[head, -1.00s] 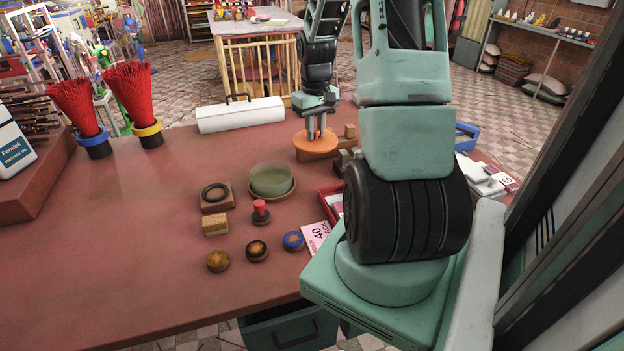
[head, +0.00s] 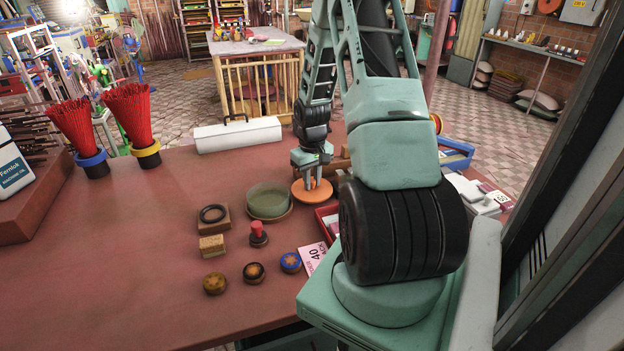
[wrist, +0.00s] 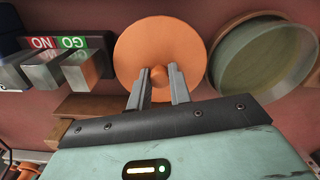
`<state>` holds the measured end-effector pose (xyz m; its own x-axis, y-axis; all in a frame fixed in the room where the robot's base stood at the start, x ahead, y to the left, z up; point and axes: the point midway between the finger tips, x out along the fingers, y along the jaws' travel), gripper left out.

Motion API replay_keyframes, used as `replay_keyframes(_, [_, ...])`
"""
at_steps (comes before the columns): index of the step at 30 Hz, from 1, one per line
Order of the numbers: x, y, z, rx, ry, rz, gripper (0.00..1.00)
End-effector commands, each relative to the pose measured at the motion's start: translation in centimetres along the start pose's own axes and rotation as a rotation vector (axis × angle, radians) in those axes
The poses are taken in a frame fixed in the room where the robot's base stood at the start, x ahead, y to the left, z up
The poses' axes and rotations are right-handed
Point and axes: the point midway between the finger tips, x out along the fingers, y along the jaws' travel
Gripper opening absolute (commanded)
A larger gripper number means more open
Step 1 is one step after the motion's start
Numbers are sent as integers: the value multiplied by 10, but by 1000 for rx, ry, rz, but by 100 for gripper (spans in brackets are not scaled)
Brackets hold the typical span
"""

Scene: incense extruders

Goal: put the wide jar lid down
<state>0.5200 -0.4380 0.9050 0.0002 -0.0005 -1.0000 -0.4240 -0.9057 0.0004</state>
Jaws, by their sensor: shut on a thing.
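The wide jar lid is a flat orange disc (head: 300,193) with a small knob. My gripper (head: 312,183) points down and is shut on that knob. The wrist view shows the lid (wrist: 160,35) face on, with the knob between the two fingertips (wrist: 160,77). The lid looks about level and hangs low over the table, just right of a round greenish jar (head: 268,201). Whether its underside touches the table I cannot tell. The jar also shows in the wrist view (wrist: 258,62), apart from the lid; it looks open and stands in a shallow brown dish.
A black ring on a wooden block (head: 214,213), a red-knobbed stamp (head: 258,232), a wooden block (head: 211,246) and several round pieces stand nearby. A red tray (head: 325,220) lies close on the right. A white box (head: 238,135) stands behind. The table's left middle (head: 120,240) is clear.

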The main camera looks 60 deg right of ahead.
Motion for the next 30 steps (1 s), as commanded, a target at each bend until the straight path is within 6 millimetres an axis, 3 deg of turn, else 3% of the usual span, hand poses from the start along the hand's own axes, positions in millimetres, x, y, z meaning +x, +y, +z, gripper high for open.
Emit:
replay_keyframes(9, [10, 0, 0, 0, 0, 0, 0])
replay_keyframes(10, [8, 0, 0, 0, 1, 0, 28])
replay_keyframes(12, [8, 0, 0, 0, 0, 0, 42])
replay_keyframes(22, [4, 0, 0, 0, 0, 0, 42])
replay_keyframes(26, [-10, 1, -1, 0, 4, 2, 42])
replay_keyframes(30, [-38, 0, -1, 0, 6, 2, 42])
